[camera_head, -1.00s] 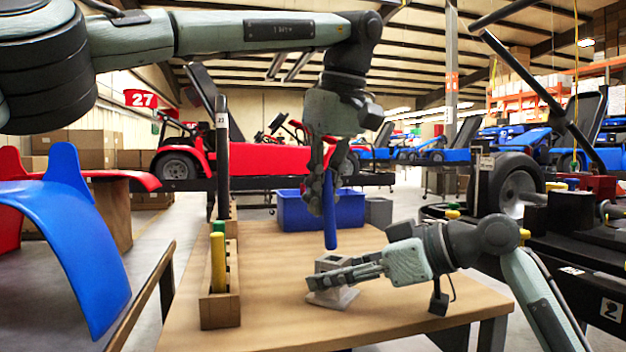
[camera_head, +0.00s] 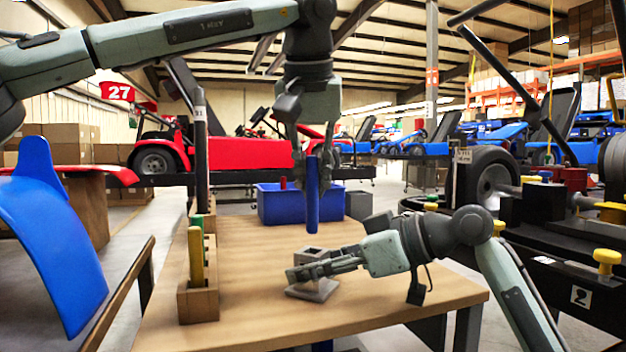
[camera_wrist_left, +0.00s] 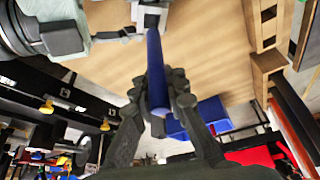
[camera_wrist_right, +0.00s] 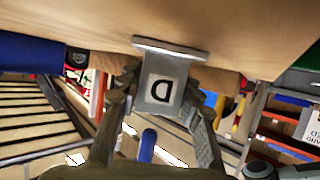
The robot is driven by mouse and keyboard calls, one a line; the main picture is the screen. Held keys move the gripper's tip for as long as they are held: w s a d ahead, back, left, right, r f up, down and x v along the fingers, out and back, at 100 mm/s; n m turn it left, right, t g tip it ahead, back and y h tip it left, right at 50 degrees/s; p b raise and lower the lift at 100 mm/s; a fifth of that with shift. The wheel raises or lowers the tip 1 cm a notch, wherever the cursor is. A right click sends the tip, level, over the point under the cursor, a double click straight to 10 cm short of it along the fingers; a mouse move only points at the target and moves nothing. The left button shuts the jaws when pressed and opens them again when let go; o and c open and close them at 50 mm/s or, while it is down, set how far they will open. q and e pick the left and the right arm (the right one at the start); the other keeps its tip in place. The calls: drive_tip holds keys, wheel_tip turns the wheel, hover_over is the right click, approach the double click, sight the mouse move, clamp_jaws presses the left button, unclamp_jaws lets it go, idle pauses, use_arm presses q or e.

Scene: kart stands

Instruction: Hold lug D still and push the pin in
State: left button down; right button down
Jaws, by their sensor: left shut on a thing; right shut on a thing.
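My left gripper (camera_head: 315,155) is shut on the blue pin (camera_head: 312,205), which hangs nearly upright above the lug. The pin's lower end is apart from the lug's top, with a small gap in the head view. The pin also shows in the left wrist view (camera_wrist_left: 154,65). Lug D (camera_head: 316,289), a grey block on a flat base, stands on the table. My right gripper (camera_head: 300,271) is shut on it from the right side. In the right wrist view the lug's label D (camera_wrist_right: 163,88) shows between the fingers. The lug's hole is barely seen.
A wooden rack (camera_head: 198,303) with a yellow and a green pin stands at the table's left. A blue bin (camera_head: 275,207) and a grey box (camera_head: 358,205) are at the back. The wooden tabletop (camera_head: 255,330) is clear in front of the lug.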

sight(313, 248)
use_arm(q)
drive_tip(key=shift+f, duration=3.55)
drive_tip(key=c, duration=1.5)
unclamp_jaws()
drive_tip(key=shift+o, duration=0.2)
drive_tip(key=v, duration=1.2)
use_arm(e)
drive_tip(key=c, duration=0.9)
unclamp_jaws()
